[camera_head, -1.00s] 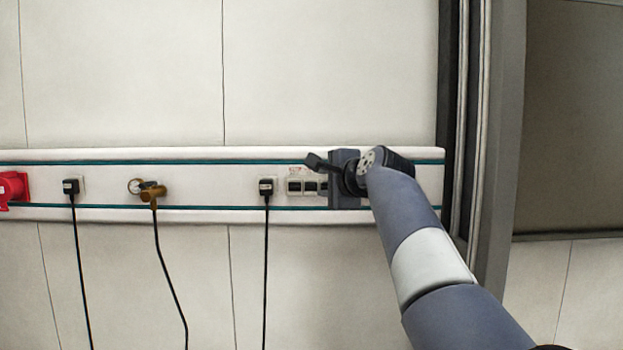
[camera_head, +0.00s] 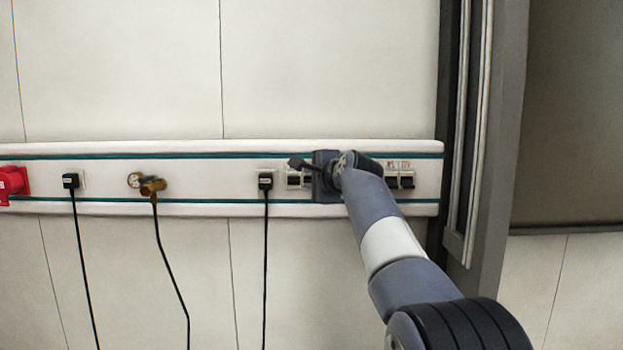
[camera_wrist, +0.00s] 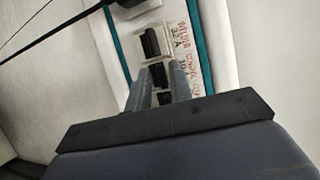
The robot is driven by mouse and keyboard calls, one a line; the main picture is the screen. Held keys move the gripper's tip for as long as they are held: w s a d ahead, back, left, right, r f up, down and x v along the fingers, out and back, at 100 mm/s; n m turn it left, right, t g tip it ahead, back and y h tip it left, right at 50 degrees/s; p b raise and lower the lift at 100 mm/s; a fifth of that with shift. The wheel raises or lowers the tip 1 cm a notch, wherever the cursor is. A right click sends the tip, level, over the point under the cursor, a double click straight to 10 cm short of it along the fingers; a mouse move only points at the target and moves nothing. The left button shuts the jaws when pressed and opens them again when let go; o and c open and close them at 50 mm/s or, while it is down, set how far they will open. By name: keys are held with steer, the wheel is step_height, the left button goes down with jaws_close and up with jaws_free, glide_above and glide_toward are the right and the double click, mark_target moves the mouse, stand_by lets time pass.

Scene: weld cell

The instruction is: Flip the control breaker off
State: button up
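In the wrist view a row of dark-switched breakers sits on the white wall rail, with red lettering beside it. The lettering reads roughly "WELDER 32 A", then "CONTROL 10 A", partly blurred. The welder breaker (camera_wrist: 151,43) is beyond my fingertips. The control breaker (camera_wrist: 158,75) seems to be the dark switch between the fingers; I cannot tell its switch position. My gripper (camera_wrist: 158,68) is open, its two grey fingers apart with nothing held. I cannot tell whether they touch the panel. In the head view my gripper (camera_head: 325,178) is at the rail, its fingertips hidden.
More breakers (camera_head: 399,180) show right of my arm. A black plug (camera_head: 265,181) with a hanging cable is left of the breakers. A brass fitting (camera_head: 152,186), another plug (camera_head: 71,181) and a red socket (camera_head: 13,182) are farther left. A dark frame (camera_head: 480,130) stands right.

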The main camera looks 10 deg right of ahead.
jaws_close()
steer(key=shift+f+b, duration=0.1)
steer(key=shift+b, duration=0.3)
steer(key=f+t+b, duration=0.1)
steer(key=b, duration=0.3)
steer(key=shift+s+f+t+b, duration=0.1)
steer(key=shift+s+t+b, duration=0.05)
steer(key=shift+t+b, duration=0.15)
steer(key=n+t+y+b, duration=0.1)
steer(key=t+b, duration=0.1)
steer(key=b, duration=0.4)
steer(key=f+n+t+b, duration=0.1)
steer(key=t+b, duration=0.1)
steer(key=b, duration=0.4)
steer(key=f+n+t+y+b, duration=0.1)
steer(key=n+t+b, duration=0.1)
steer(key=b, duration=0.4)
steer(key=shift+w+f+y, duration=0.2)
steer(key=shift+f+y, duration=0.05)
steer(key=shift+y, duration=0.05)
steer(key=shift+w+n+t+y+b, duration=0.1)
steer(key=shift+n+t+y+b, duration=0.35)
steer(key=shift+b, duration=0.6)
steer(key=shift+o, duration=1.3)
jaws_free()
steer(key=shift+f, duration=0.1)
steer(key=shift+f, duration=0.1)
